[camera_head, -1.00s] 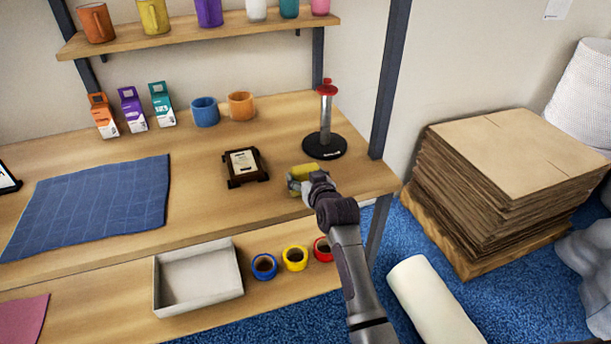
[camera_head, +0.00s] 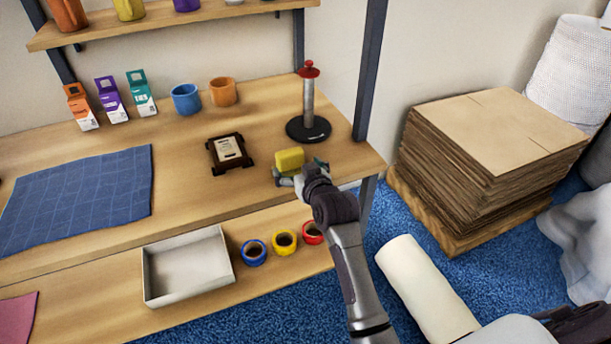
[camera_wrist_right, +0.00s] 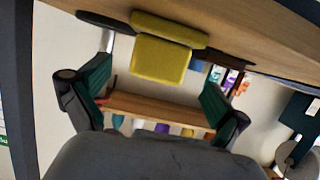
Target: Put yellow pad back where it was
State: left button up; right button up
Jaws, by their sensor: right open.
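The yellow pad (camera_head: 290,160) is on the wooden workbench (camera_head: 190,200) near its front right corner. In the right wrist view the pad (camera_wrist_right: 162,55) shows ahead of the fingers, and its face is free. My right gripper (camera_head: 299,173) is open at the near side of the pad. In the wrist view its two green-padded fingers (camera_wrist_right: 158,82) are spread wide, with nothing held between them. My left gripper is not in view.
A stand with a red knob (camera_head: 308,110) is behind the pad. A dark framed plaque (camera_head: 229,153) lies to its left. Tape rolls (camera_head: 284,242) and a white tray (camera_head: 186,268) sit on the lower shelf. Stacked cardboard (camera_head: 490,150) stands right of the bench.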

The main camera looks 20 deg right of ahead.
jog(key=v, duration=0.6)
jog(key=shift+s, duration=0.25)
jog(key=shift+r, duration=0.1)
jog(key=s+a+f+g, duration=0.1)
jog(key=s+f+g, duration=0.15)
jog(key=f, duration=0.85)
jog(key=s+a+f+n+g, duration=0.15)
jog(key=s+f, duration=0.25)
jog(key=f, duration=0.7)
jog(key=s+a+f+g, duration=0.15)
jog(key=s+f, duration=0.25)
jog(key=f, duration=0.7)
jog(key=s+d+f+g, duration=0.3)
jog(key=s+f+g, duration=0.2)
jog(key=s+f, duration=1.3)
jog(key=s+d+f+g, duration=0.1)
jog(key=s+d+f, duration=0.1)
jog(key=s, duration=0.8)
jog(key=s+d+f+g, duration=0.2)
jog(key=s+f, duration=0.1)
jog(key=s, duration=0.7)
jog(key=shift+s+f+h, duration=0.25)
jog(key=shift+s+h, duration=0.05)
jog(key=shift+s, duration=0.1)
jog(key=shift+d+n, duration=0.1)
jog(key=shift+n, duration=0.15)
